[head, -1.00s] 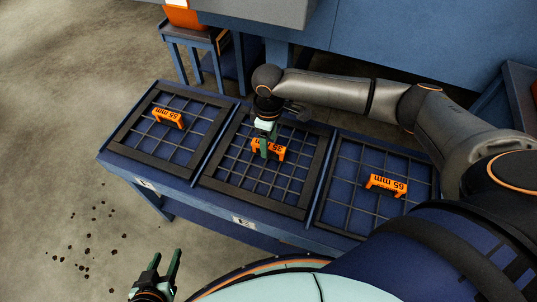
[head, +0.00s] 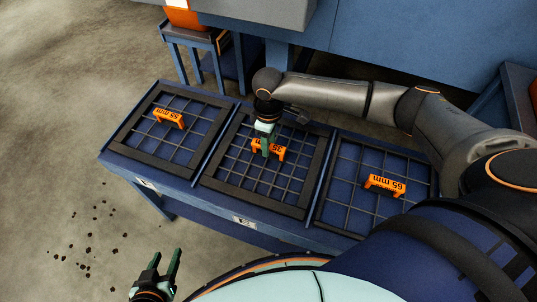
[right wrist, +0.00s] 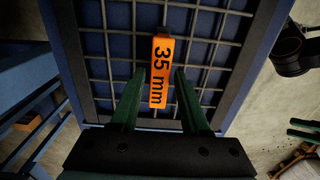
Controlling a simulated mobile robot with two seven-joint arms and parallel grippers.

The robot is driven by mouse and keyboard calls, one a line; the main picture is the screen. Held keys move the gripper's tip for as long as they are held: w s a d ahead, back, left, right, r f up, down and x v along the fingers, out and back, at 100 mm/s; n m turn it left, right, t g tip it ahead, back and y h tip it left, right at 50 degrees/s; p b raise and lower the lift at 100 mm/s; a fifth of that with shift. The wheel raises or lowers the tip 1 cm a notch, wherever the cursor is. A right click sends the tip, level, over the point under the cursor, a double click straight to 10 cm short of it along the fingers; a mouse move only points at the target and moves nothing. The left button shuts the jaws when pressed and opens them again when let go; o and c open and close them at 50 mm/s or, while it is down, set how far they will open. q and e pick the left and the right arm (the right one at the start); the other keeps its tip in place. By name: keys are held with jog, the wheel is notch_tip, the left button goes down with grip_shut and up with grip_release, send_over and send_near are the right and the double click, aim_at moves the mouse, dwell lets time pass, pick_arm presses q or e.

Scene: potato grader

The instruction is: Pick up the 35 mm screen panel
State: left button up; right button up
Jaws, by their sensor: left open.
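The 35 mm screen panel (head: 250,198) is the middle one of three on the blue bench. It has a dark frame, a wire grid and an orange handle (head: 280,152) marked 35 mm. My right gripper (head: 266,153) is at this handle from above. In the right wrist view, its green fingers (right wrist: 160,76) stand on both sides of the handle (right wrist: 160,65), with a gap on each side, so it is open. Whether the fingertips reach below the handle's top is unclear. My left gripper (head: 168,253) is open and empty, off the bench at the bottom left.
The 55 mm panel (head: 140,154) lies to the left and the 65 mm panel (head: 335,228) to the right, each with an orange handle. The blue bench (head: 190,195) carries all three. A small blue stand (head: 200,38) and large blue machinery (head: 400,45) are behind. Floor at left is open, with dark bits.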

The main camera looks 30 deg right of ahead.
grip_shut()
dwell(0.9)
jog(key=shift+w+r, duration=0.1)
jog(key=shift+w, duration=0.05)
